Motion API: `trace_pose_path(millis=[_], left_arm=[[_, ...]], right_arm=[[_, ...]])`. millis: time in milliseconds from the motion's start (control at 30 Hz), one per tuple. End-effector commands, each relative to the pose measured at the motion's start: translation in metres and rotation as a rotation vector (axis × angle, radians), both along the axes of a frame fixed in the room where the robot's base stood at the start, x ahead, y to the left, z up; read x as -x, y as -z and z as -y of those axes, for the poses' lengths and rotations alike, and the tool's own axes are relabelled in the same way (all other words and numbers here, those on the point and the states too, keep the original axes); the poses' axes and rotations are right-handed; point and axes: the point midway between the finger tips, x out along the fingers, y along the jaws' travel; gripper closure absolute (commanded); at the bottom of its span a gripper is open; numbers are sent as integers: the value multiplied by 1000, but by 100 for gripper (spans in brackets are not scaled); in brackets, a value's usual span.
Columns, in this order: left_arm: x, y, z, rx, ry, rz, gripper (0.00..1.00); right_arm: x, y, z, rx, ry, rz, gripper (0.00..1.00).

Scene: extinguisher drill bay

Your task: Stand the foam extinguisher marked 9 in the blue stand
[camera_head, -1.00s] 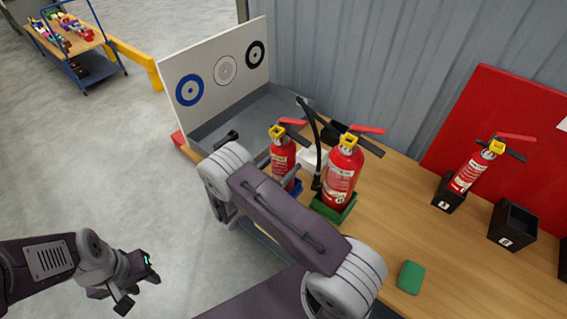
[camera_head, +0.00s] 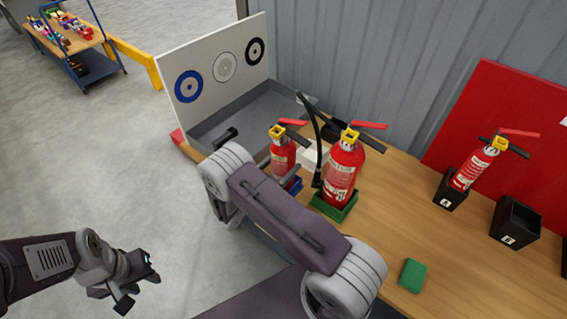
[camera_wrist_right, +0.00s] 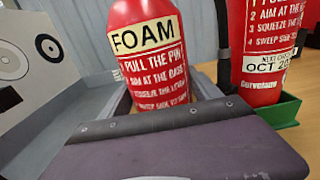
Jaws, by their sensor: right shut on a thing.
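The red foam extinguisher (camera_head: 282,155), labelled FOAM in the right wrist view (camera_wrist_right: 150,50), is upright at the blue stand (camera_head: 296,187). Its base is hidden behind my right arm, so I cannot tell whether it is seated. No 9 is readable. My right gripper (camera_wrist_right: 165,98) is shut around its body; in the head view the arm hides the jaws. Only a small part of the blue stand shows. My left gripper (camera_head: 138,285) is open and empty over the floor, away from the bench.
A larger red extinguisher (camera_head: 344,170) stands close by in a green stand (camera_head: 335,208). Another leans in a black holder (camera_head: 449,193), with an empty black holder (camera_head: 515,223) beside it. A green block (camera_head: 412,275) lies on the bench. A grey tray with a target board (camera_head: 218,70) is behind.

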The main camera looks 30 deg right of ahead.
Motion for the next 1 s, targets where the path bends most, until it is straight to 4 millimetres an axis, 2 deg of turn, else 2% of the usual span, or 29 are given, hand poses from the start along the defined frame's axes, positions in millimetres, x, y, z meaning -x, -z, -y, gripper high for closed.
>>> trace_pose_path(millis=[133,167,233,267,600,667,900,1000], left_arm=[[0,-1,0,0,0,0,64],[0,-1,0,0,0,0,64],[0,-1,0,0,0,0,64],[0,-1,0,0,0,0,64],[0,1,0,0,0,0,64],[0,3,0,0,0,0,64],[0,11,0,0,0,0,64],[0,12,0,0,0,0,64]], right_arm=[[-1,-4,0,6,0,6,100],[-1,-4,0,6,0,6,25],[-1,-3,0,5,0,5,6],[0,-3,0,5,0,5,3],[2,2,-4,-3,-2,-3,3],[4,2,-12,-2,-5,-3,3],[24,1,-62,0,-6,3,3],[30,0,-76,1,-3,3,3]])
